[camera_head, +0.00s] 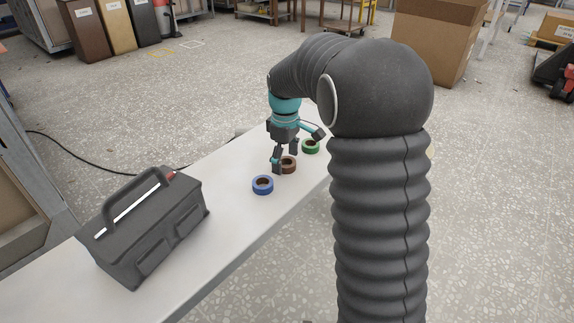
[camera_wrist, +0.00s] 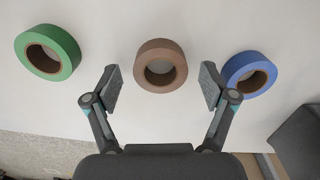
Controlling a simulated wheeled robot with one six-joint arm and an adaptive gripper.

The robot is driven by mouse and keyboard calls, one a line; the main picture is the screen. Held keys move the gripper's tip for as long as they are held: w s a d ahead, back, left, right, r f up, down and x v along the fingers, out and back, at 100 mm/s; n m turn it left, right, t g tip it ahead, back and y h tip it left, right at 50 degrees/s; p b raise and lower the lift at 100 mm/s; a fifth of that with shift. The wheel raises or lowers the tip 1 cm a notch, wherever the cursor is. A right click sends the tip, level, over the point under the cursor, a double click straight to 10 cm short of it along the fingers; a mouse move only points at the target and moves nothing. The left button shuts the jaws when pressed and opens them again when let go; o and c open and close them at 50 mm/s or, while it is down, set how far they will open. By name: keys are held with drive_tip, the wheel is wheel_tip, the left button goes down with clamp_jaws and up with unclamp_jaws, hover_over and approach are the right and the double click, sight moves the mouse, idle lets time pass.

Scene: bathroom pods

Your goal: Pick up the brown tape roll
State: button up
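The brown tape roll (camera_head: 289,165) lies flat on the white table between the other two rolls. It also shows in the wrist view (camera_wrist: 160,47), at the top middle. My gripper (camera_head: 297,143) is above the table close to the brown roll. In the wrist view my gripper (camera_wrist: 162,88) is open, with one finger to each side of the brown roll's near part and nothing between the pads. The fingers look apart from the brown roll. The exact height above the table is hard to tell.
A blue tape roll (camera_head: 263,185) and a green tape roll (camera_head: 311,146) lie on the white table (camera_head: 235,240). In the wrist view, the right finger overlaps the blue roll (camera_wrist: 262,62). A dark toolbox (camera_head: 145,225) stands at the table's near left. Cardboard boxes (camera_head: 440,35) stand behind.

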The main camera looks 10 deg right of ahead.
drive_tip(key=c, duration=1.1)
drive_tip(key=shift+o, duration=0.2)
drive_tip(key=shift+r, duration=0.15)
